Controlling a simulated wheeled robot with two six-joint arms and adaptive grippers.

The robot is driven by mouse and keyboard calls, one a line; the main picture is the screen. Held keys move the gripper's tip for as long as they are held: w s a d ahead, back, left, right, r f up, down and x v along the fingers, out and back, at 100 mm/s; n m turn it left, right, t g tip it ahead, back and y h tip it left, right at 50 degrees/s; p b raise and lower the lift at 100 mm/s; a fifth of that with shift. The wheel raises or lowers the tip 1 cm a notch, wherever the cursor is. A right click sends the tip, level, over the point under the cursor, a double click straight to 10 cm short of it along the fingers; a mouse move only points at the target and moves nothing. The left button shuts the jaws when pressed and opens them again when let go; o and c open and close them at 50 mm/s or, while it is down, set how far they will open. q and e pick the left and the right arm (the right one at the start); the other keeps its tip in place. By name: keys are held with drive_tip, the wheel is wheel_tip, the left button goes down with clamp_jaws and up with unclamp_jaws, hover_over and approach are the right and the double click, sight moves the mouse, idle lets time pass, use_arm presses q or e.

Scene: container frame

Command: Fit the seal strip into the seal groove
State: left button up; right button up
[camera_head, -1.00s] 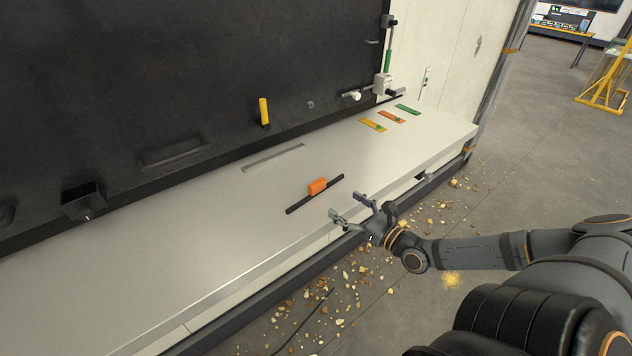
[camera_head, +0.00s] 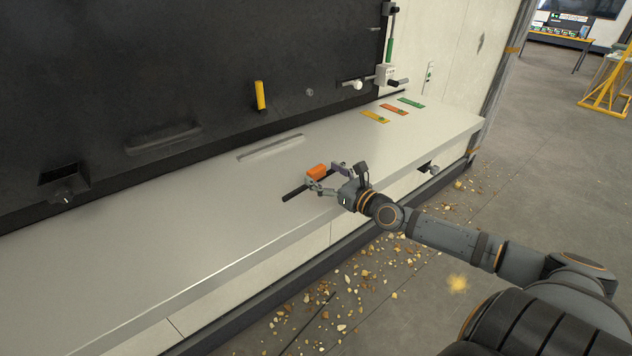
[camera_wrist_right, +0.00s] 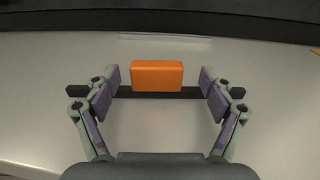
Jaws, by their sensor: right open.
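The seal strip is a black bar (camera_head: 294,194) with an orange block (camera_head: 316,172) at its middle, lying on the pale bench top. In the right wrist view the bar (camera_wrist_right: 190,93) runs crosswise and the orange block (camera_wrist_right: 157,75) sits between my fingers. The seal groove (camera_head: 270,147) is a long narrow slot in the bench behind the strip; it shows faintly in the wrist view (camera_wrist_right: 165,38). My right gripper (camera_head: 325,175) is open, its fingers on either side of the orange block with gaps to it. My left gripper is not in view.
A dark panel (camera_head: 190,60) with a yellow handle (camera_head: 260,95) rises behind the bench (camera_head: 130,260). Yellow, orange and green cards (camera_head: 394,109) lie at the bench's far right. Rubble (camera_head: 345,300) is scattered on the floor. The bench's left part is clear.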

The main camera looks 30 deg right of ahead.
drive_tip(key=shift+w+a+r, duration=0.1)
drive_tip(key=shift+w+a, duration=0.1)
drive_tip(key=shift+a, duration=0.05)
drive_tip(key=shift+s, duration=0.1)
drive_tip(key=c, duration=1.3)
drive_tip(key=shift+r, duration=0.1)
